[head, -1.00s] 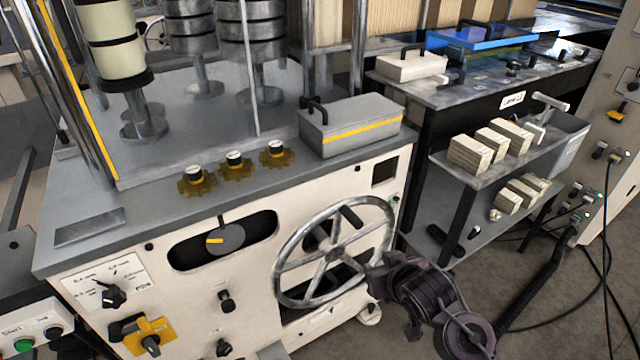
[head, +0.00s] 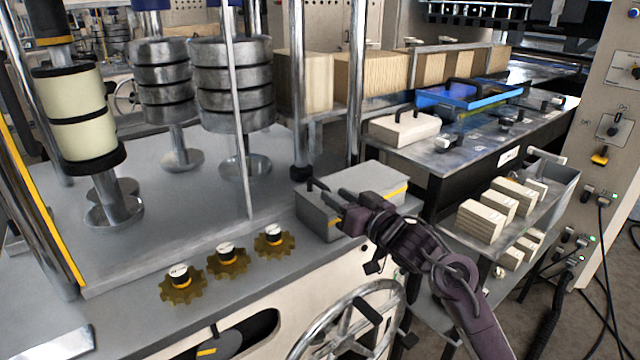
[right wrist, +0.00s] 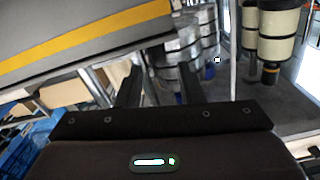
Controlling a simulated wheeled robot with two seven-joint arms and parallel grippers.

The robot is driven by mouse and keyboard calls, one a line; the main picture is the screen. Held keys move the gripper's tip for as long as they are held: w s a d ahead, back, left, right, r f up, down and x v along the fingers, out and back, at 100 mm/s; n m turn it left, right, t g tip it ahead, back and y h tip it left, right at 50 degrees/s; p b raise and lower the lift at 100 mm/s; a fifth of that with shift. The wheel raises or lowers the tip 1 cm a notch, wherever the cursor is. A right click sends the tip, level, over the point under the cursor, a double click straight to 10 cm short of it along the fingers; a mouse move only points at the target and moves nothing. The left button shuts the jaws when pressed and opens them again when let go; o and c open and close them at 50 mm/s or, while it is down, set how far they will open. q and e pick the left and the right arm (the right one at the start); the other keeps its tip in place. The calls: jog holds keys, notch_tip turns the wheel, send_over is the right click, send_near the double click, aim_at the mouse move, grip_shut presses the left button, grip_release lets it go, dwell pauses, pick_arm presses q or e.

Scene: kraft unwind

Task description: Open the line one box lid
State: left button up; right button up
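A grey box with a yellow stripe (head: 375,178) sits on the near machine's top; I take it for the line one box, though no label reads on it. Its lid looks down. A dark handle (head: 313,186) stands at its left end. My right gripper (head: 340,199) is in front of the box, its fingers close to the handle; whether they touch cannot be told. In the right wrist view the fingers (right wrist: 160,88) are apart with nothing between them, and the striped box (right wrist: 85,42) fills the upper left. My left gripper is not in view.
Several yellow-brown knobs (head: 228,261) line the front of the machine top, left of the box. A spoked handwheel (head: 350,325) is below. A side bench (head: 470,150) at right holds a white block (head: 403,128) and a blue-lidded case (head: 468,94).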

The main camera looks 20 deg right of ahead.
aim_at(329, 190)
jog(key=x, duration=0.4)
jog(key=shift+w+a, duration=0.1)
jog(key=shift+w, duration=0.1)
jog(key=shift+w+a+p, duration=0.15)
jog(key=shift+w+p, duration=0.15)
jog(key=shift+w, duration=0.05)
jog(key=shift+w+a, duration=0.1)
jog(key=shift+w, duration=0.2)
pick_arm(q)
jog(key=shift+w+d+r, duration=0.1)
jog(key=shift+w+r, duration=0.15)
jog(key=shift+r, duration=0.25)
pick_arm(e)
grip_shut()
